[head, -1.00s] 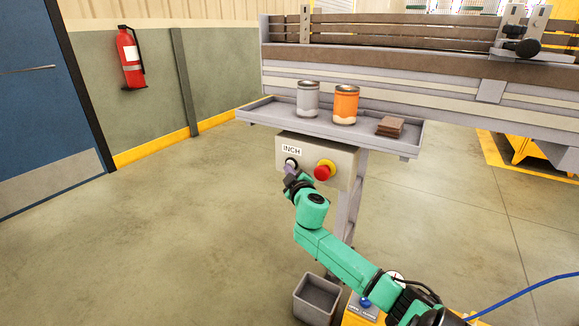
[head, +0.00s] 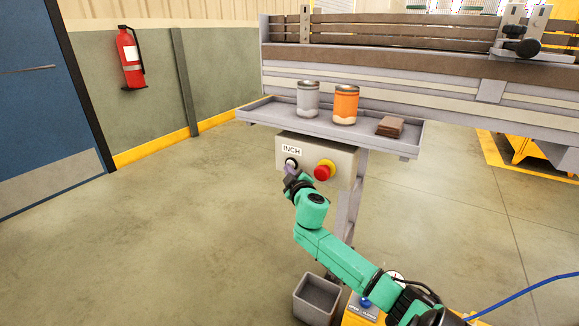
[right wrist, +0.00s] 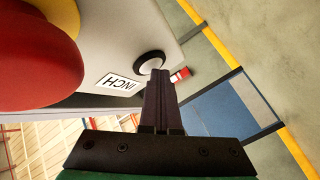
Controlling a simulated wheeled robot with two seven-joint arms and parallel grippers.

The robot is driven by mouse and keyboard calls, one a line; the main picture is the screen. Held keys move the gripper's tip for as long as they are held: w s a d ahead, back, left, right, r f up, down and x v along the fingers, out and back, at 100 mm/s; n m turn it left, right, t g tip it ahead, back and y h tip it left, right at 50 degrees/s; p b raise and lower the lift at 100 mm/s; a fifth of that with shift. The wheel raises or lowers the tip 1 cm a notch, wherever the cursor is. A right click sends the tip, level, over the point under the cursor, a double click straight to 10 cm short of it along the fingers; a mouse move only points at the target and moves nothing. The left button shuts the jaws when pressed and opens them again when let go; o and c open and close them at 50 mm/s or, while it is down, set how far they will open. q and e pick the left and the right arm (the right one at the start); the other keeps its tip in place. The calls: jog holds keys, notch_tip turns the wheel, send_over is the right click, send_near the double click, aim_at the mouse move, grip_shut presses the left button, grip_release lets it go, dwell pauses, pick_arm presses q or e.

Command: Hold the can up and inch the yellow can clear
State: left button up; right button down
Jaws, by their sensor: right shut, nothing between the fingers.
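My right gripper (head: 291,174) is shut and empty, its fingertips at the INCH button (head: 291,163) on the grey control box (head: 343,160). In the right wrist view the closed fingers (right wrist: 158,75) overlap the lower edge of the round button (right wrist: 149,62); I cannot tell whether they press it. A grey can (head: 308,100) and an orange can (head: 345,104) stand upright on the tray (head: 270,116) above the box. I make out no clearly yellow can. My left gripper is not in view.
A red stop button (head: 323,171) on a yellow collar sits right of the INCH button. Brown blocks (head: 390,127) lie on the tray. A grey bin (head: 317,299) stands on the floor. The floor to the left is clear.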

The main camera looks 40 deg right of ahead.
dwell(0.8)
jog(key=shift+s+a, duration=0.25)
jog(key=shift+a, duration=0.65)
jog(key=shift+s+a+p, duration=0.2)
jog(key=shift+s+a, duration=0.05)
jog(key=shift+a, duration=0.5)
jog(key=shift+s+a+p, duration=0.2)
jog(key=shift+s+a, duration=0.05)
jog(key=shift+a, duration=0.55)
jog(key=shift+s+a+p, duration=0.2)
jog(key=shift+s+a, duration=0.05)
jog(key=shift+a, duration=0.5)
